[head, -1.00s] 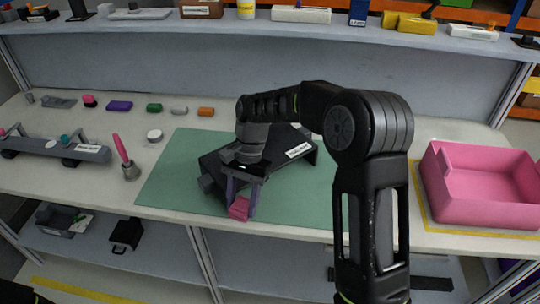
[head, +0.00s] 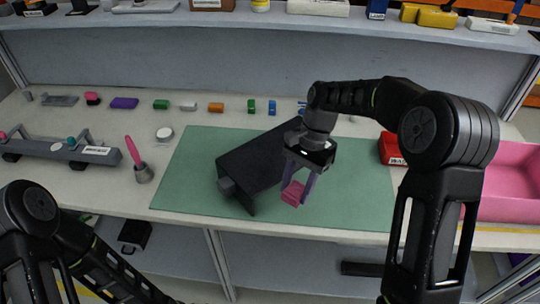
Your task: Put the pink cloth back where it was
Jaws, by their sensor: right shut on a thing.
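The pink cloth (head: 293,193) is a small folded pink piece. My right gripper (head: 297,188) is shut on it, with the cloth between its purple fingertips, in front of the black dashboard module (head: 258,160). The module lies at a slant on the green mat (head: 350,190). I cannot tell how far the cloth is above the mat. My left arm shows at the lower left, but its gripper is out of view.
A pink bin (head: 505,205) stands at the right, partly behind my right arm, with a red box (head: 390,150) beside it. A grey cup with a pink-handled tool (head: 142,172) stands left of the mat. Several small coloured blocks line the back.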

